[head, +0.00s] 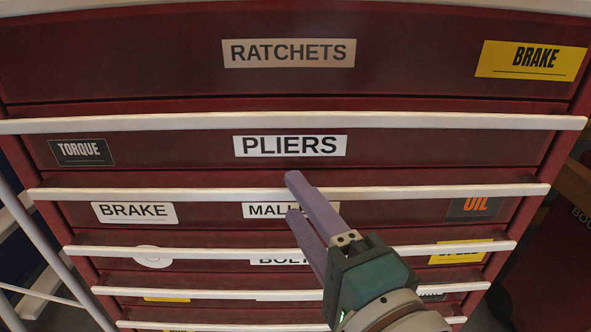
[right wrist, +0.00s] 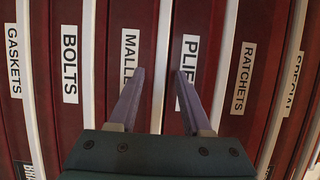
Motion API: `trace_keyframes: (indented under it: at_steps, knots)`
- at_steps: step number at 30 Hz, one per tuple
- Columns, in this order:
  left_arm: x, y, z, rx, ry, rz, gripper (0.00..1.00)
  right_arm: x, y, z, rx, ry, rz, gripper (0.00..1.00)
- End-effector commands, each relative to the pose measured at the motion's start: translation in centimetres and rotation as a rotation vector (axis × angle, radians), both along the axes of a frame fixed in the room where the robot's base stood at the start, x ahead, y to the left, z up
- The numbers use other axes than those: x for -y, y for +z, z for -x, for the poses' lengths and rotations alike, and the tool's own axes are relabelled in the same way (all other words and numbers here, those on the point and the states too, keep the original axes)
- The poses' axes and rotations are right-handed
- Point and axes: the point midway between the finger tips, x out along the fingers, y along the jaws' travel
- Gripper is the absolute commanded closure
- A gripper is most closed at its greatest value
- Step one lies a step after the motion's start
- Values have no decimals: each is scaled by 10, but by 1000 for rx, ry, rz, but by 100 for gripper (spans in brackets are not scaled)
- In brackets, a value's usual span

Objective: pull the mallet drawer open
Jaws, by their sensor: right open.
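The mallet drawer (head: 400,211) is a dark red front with a white label reading "MALL", its end hidden behind my right gripper (head: 292,196). It looks closed, in line with its neighbours. A white bar handle (head: 430,192) runs between it and the pliers drawer (head: 420,150). My right gripper is open, one purple finger above this bar and one below. In the right wrist view the bar (right wrist: 160,60) passes between the two spread fingers (right wrist: 157,80); the mallet label (right wrist: 129,55) lies left. Whether the fingers touch anything I cannot tell. My left gripper is not in view.
The ratchets drawer (head: 170,60) is above. The bolts drawer (head: 210,258) and more drawers with white bars are close below. Pale rails (head: 40,240) stand at the left, and a dark red object (head: 550,240) stands at the right.

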Motion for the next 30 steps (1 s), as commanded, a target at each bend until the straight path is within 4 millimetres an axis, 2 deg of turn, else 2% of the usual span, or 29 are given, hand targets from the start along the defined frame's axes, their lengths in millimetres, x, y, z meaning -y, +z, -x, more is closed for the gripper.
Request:
trace_keyframes:
  at_steps: [10,23,30]
  knots:
    - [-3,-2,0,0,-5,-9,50,-3,1,-6,0,0,0,51]
    - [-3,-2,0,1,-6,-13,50,-2,0,-6,0,0,0,98]
    - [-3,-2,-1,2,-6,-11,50,-2,1,-6,0,0,0,100]
